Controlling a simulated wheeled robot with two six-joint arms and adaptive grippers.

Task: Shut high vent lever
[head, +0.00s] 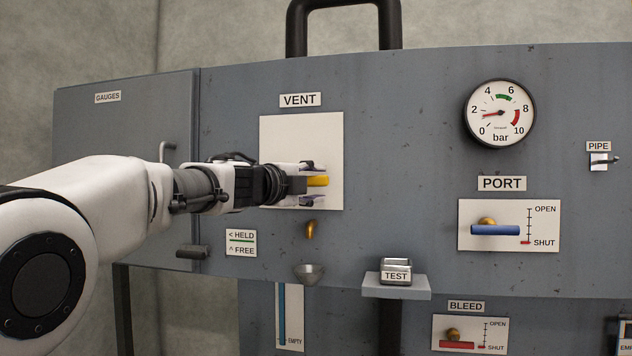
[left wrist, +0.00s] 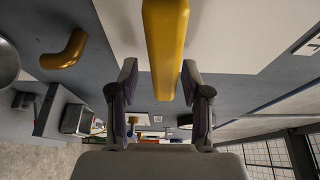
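The yellow vent lever (head: 318,181) lies about level on the white plate (head: 300,135) under the VENT label (head: 300,100). My left gripper (head: 312,183) is at the plate, with one finger above the lever and one below it. In the left wrist view the yellow lever (left wrist: 166,45) runs between the two fingers of the left gripper (left wrist: 160,82), with a visible gap on each side. The gripper is open and holds nothing. The arm hides the left part of the plate and part of the lever. My right gripper is not in view.
A brass spout (head: 310,230) sits below the plate, above a small funnel (head: 309,272). A HELD/FREE sign (head: 241,243) is to the left. The PORT's blue lever (head: 495,230), a pressure gauge (head: 499,113) and a TEST block (head: 396,272) are to the right.

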